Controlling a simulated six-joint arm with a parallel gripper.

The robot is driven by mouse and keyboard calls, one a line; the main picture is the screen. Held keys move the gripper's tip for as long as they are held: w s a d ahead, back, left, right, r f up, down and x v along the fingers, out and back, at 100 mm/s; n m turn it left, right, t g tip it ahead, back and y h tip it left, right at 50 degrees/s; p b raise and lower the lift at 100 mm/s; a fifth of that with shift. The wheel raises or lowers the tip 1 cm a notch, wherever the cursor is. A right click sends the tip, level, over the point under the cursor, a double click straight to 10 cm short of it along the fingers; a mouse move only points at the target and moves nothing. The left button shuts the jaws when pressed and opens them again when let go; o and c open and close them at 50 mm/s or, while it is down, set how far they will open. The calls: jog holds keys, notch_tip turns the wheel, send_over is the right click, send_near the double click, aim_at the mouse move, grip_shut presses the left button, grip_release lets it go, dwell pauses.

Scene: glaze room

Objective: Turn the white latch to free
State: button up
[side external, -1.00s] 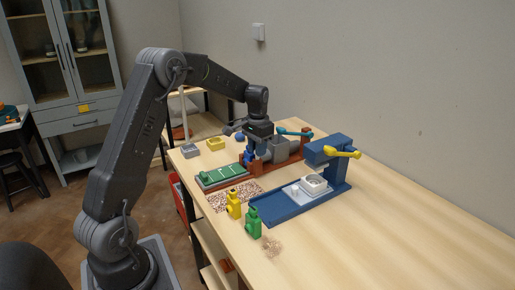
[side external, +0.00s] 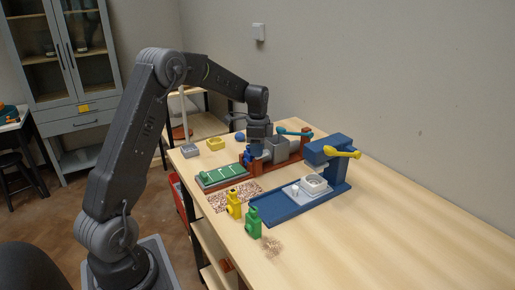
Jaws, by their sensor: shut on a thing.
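A small white peg-like piece (side external: 295,189), perhaps the white latch, stands on the pale plate of the blue press (side external: 280,210), beside a white cup (side external: 315,183). Its setting is too small to tell. My gripper (side external: 255,152) is away from it, farther back and to the left, low over the red-brown fixture (side external: 270,172). It is shut on what looks like a blue part (side external: 248,158) of that fixture. The fingertips are small and partly hidden, so the exact grip is unclear.
A green panel (side external: 220,176) fills the fixture's left end, and a grey bin (side external: 276,149) stands behind. A yellow bottle (side external: 234,204) and green bottle (side external: 253,222) stand in front. The press has a yellow lever (side external: 342,152). The table's right side is clear.

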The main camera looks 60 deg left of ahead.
jog(key=shift+m, duration=0.6)
jog(key=o, duration=0.9)
jog(key=shift+r, duration=0.15)
notch_tip(320, 180, up, 14)
jog(key=shift+f, duration=0.2)
